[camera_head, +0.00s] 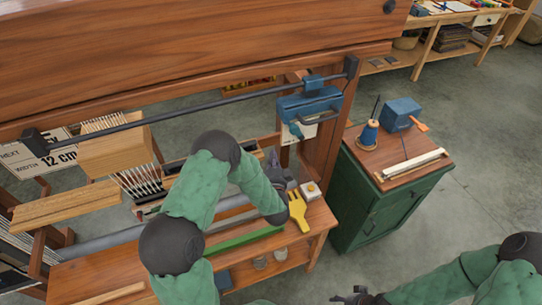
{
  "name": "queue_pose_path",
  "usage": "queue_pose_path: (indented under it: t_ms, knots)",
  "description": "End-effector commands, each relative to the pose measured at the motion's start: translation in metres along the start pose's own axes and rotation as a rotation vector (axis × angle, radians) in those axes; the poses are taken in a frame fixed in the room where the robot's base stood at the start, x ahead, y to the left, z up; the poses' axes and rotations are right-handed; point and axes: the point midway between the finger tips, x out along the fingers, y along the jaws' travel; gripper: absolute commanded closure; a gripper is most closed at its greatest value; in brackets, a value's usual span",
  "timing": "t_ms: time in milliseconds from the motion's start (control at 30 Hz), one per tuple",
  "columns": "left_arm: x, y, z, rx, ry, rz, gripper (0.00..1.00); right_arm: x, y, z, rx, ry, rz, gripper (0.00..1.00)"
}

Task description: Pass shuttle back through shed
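The loom fills the left and middle of the head view, with pale heddle cords (140,180) under a wooden block (115,150). My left arm reaches over the front of the loom, and my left gripper (276,172) is at its right side, behind the yellow comb-like tool (298,210). My arm and wrist cover much of the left gripper, so whether its fingers are open or shut on something is unclear. I cannot make out a shuttle, and my arm hides part of the warp. My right gripper (358,298) is low at the bottom edge, only partly visible, away from the loom.
A large wooden beam (180,50) and a dark rod (200,104) cross above. A blue box (308,106) hangs by the right post. Open floor lies beyond.

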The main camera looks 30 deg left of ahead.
Motion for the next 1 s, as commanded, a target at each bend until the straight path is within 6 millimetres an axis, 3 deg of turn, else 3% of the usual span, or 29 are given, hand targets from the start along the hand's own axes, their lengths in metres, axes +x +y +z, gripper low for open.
queue_pose_path:
  t_ms: [400, 633, 1000]
  knots:
    - [0.078, 0.001, 0.001, -0.002, -0.002, -0.002, 1.0, 0.013, 0.005, -0.001, 0.0, 0.001, 0.0, 0.43]
    - [0.064, 0.001, 0.031, -0.001, -0.001, 0.001, 1.0, 0.016, 0.005, -0.001, -0.001, 0.001, 0.0, 0.43]
    - [0.06, 0.0, 0.038, -0.002, 0.001, 0.0, 1.0, 0.016, 0.006, -0.001, 0.0, 0.001, 0.0, 0.43]
